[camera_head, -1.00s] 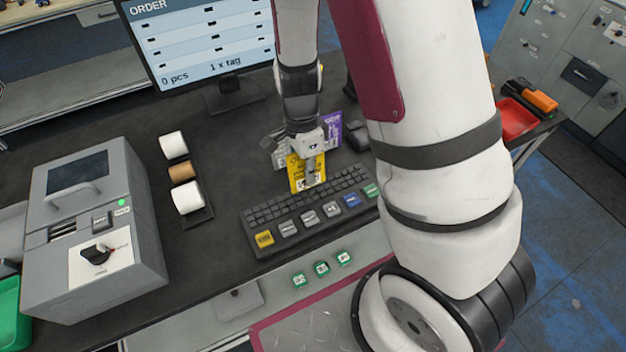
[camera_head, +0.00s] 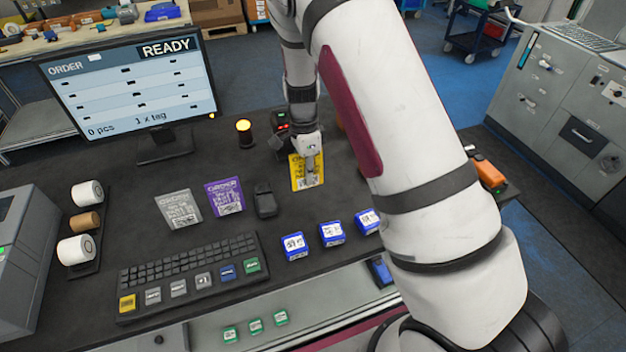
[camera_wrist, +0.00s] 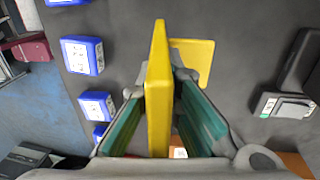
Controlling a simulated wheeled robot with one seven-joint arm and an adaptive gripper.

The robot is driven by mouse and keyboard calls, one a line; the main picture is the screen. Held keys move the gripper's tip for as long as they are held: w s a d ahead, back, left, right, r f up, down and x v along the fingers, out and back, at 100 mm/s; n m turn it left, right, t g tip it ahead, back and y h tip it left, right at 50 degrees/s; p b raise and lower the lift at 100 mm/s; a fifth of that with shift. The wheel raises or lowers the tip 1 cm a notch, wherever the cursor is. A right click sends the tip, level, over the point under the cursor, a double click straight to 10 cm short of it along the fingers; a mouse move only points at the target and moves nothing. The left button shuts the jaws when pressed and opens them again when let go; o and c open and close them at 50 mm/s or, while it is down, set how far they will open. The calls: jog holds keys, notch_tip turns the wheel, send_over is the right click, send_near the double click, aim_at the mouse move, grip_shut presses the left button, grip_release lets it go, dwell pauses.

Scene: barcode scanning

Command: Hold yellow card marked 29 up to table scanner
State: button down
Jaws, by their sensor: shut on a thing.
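My gripper (camera_head: 310,150) is shut on the yellow card (camera_head: 307,174), which hangs below the fingers above the table. Its number is too small to read. In the wrist view the yellow card (camera_wrist: 158,95) shows edge-on between the teal finger pads. A second yellow surface (camera_wrist: 194,60) shows behind it; I cannot tell whether it belongs to the same card. A dark device with red lights, seemingly the table scanner (camera_head: 283,122), stands just behind and left of my gripper, partly hidden by it. A dark device (camera_wrist: 292,95) also shows at the right of the wrist view.
An amber lamp (camera_head: 244,131) stands left of the dark device. Grey (camera_head: 179,209) and purple (camera_head: 225,197) cards and a black device (camera_head: 265,200) are to the left. Several blue boxes (camera_head: 332,234) and a keyboard (camera_head: 190,273) lie nearer. A monitor (camera_head: 130,88) stands back left.

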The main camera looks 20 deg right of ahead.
jog(key=shift+w+d+f, duration=0.1)
jog(key=shift+w+d, duration=0.1)
jog(key=shift+d, duration=0.2)
jog(key=shift+w+f+b, duration=2.1)
jog(key=shift+w+f, duration=0.3)
jog(key=shift+f, duration=0.05)
jog(key=s+r+p, duration=0.9)
jog(key=s+r, duration=0.1)
jog(key=s, duration=0.3)
jog(key=shift+p, duration=0.3)
jog(key=shift+w, duration=0.1)
